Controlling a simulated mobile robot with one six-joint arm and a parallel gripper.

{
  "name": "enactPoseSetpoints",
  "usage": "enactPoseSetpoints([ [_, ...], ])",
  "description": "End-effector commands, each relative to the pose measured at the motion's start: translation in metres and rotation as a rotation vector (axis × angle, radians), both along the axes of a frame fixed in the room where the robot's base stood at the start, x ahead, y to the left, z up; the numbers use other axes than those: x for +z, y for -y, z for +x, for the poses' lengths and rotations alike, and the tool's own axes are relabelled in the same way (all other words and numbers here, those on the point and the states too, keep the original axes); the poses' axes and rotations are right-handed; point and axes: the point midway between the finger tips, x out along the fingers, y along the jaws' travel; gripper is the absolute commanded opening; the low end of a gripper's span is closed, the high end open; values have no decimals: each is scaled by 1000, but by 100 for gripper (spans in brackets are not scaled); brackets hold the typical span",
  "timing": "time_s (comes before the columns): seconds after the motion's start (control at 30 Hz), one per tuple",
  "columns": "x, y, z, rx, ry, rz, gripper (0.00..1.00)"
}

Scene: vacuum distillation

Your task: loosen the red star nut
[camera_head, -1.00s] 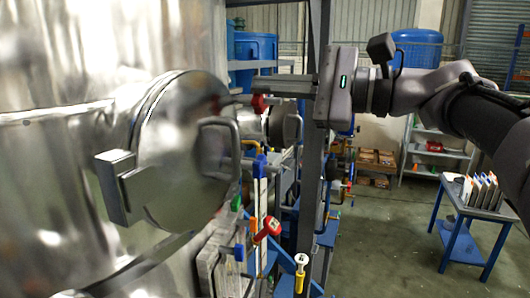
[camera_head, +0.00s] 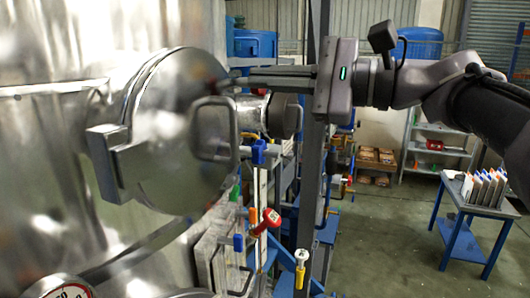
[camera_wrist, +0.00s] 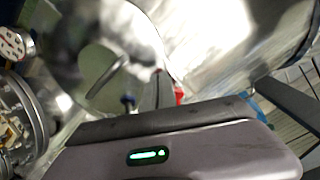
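A small red piece (camera_head: 259,91), which I take to be the red star nut, shows just under my gripper's fingers in the head view, mostly hidden by them. A red part also shows in the wrist view (camera_wrist: 180,97), above the gripper housing and beside the shiny metal. My gripper (camera_head: 238,78) points left, its long grey fingers reaching in front of the nut toward the round metal hatch (camera_head: 180,135). The finger gap and any contact with the nut cannot be made out.
The hatch has a bent handle (camera_head: 212,128) close to my fingertips. A dark upright post (camera_head: 311,160) stands behind the gripper. Colored valve handles, including a red one (camera_head: 266,220), sit below. A blue table (camera_head: 462,240) stands at the right, with open floor around it.

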Motion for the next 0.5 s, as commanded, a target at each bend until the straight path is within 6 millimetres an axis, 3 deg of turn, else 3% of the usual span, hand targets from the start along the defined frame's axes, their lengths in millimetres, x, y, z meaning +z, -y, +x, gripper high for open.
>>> enactPoseSetpoints([
  [0.5,-9,-1,-1,0,-1,-1,0],
])
